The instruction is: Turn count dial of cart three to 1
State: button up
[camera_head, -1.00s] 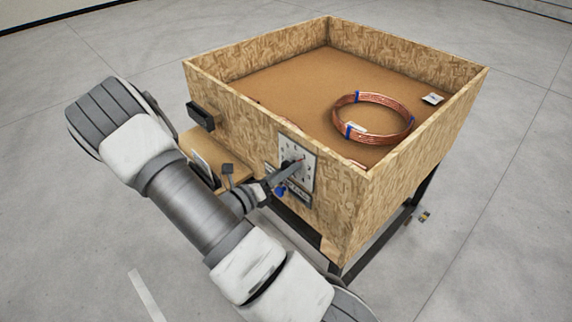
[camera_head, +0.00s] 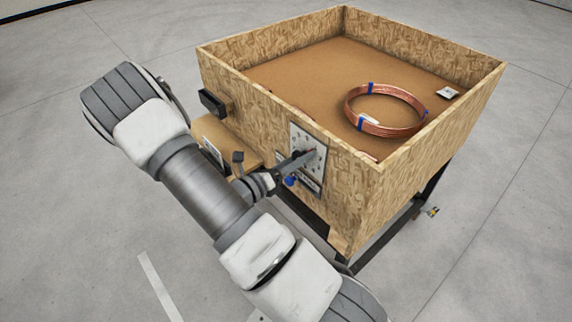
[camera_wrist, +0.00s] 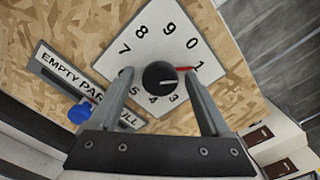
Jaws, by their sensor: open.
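The count dial is a white square plate (camera_wrist: 150,40) with black digits and a round black knob (camera_wrist: 160,75). The plate also shows on the cart's front wall in the head view (camera_head: 297,137). A red pointer mark (camera_wrist: 184,69) at the knob's right side points close to the 1. My gripper (camera_wrist: 158,77) is open, with one finger on each side of the knob. The right fingertip is close to the red mark; contact cannot be told. The 2 is hidden behind the right finger. In the head view my gripper (camera_head: 306,157) reaches the plate.
The wooden cart (camera_head: 375,190) holds a copper coil (camera_head: 350,101) with blue ties and a small white-and-dark item (camera_head: 447,93). Beside the dial is an EMPTY/PARTIAL/FULL slider (camera_wrist: 55,70) with a blue knob (camera_wrist: 80,113). A small shelf (camera_head: 235,147) juts out left of the dial.

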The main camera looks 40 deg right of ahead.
jog(key=s+a, duration=0.1)
jog(key=a, duration=1.6)
jog(key=shift+s+a, duration=0.15)
jog(key=shift+s, duration=0.05)
jog(key=shift+r, duration=0.1)
jog(key=s+a+r+m+t+y, duration=0.2)
jog(key=s+r+m+y, duration=0.4)
jog(key=r+m+y, duration=0.3)
jog(key=s+a+r+m+t+y, duration=0.2)
jog(key=s+r+m+y, duration=0.4)
jog(key=m, duration=1.2)
jog(key=shift+a+r+y, duration=0.85)
jog(key=shift+r+y, duration=0.65)
jog(key=shift+r, duration=1.8)
jog(key=shift+s, duration=0.1)
